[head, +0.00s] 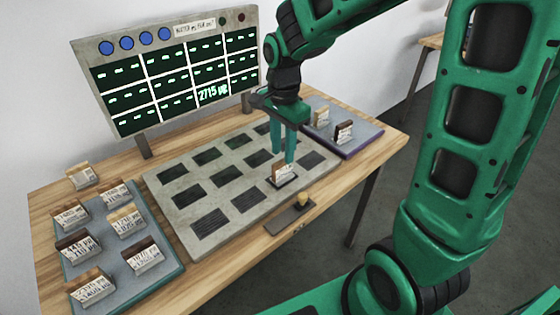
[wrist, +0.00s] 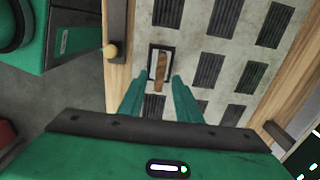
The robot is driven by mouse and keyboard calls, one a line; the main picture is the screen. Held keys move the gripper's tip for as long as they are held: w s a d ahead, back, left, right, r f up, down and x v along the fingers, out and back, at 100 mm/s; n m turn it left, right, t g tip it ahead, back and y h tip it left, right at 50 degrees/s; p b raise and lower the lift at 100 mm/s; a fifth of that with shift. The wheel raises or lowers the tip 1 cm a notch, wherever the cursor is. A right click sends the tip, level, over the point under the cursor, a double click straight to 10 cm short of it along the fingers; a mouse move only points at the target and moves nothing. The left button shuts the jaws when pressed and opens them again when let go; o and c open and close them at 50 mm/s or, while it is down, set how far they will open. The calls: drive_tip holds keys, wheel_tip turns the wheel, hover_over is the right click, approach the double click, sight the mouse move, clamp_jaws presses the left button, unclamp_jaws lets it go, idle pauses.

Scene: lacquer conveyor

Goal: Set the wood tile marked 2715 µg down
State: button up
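A wood tile (head: 283,173) with a white label and brown top stands in a front-row slot of the grey slotted board (head: 183,222). Its label is too small to read. It also shows in the wrist view (wrist: 159,72), upright inside a pale-rimmed dark slot. My gripper (head: 284,160) is directly above the tile, fingers pointing down. In the wrist view its fingers (wrist: 158,80) stand apart on either side of the tile, with gaps visible. The display panel (head: 142,60) shows "2715 µg" lit in a bottom-row cell.
A blue-grey tray (head: 160,285) at left holds several labelled tiles, with another tile (head: 82,177) behind it. A second tray (head: 350,145) at right holds two tiles. A small bracket with a yellow knob (head: 302,198) sits at the table's front edge. Other board slots look empty.

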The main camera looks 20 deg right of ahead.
sight(283, 161)
wheel_tip(283, 161, up, 6)
drive_tip(key=s+d+f+n, duration=0.1)
drive_tip(key=s+d+n, duration=0.3)
drive_tip(key=s+d, duration=0.4)
drive_tip(key=s+d+n, duration=0.4)
drive_tip(key=s+d, duration=0.5)
drive_tip(key=s, duration=0.6)
drive_tip(key=shift+s+f, duration=0.2)
drive_tip(key=shift+f, duration=0.2)
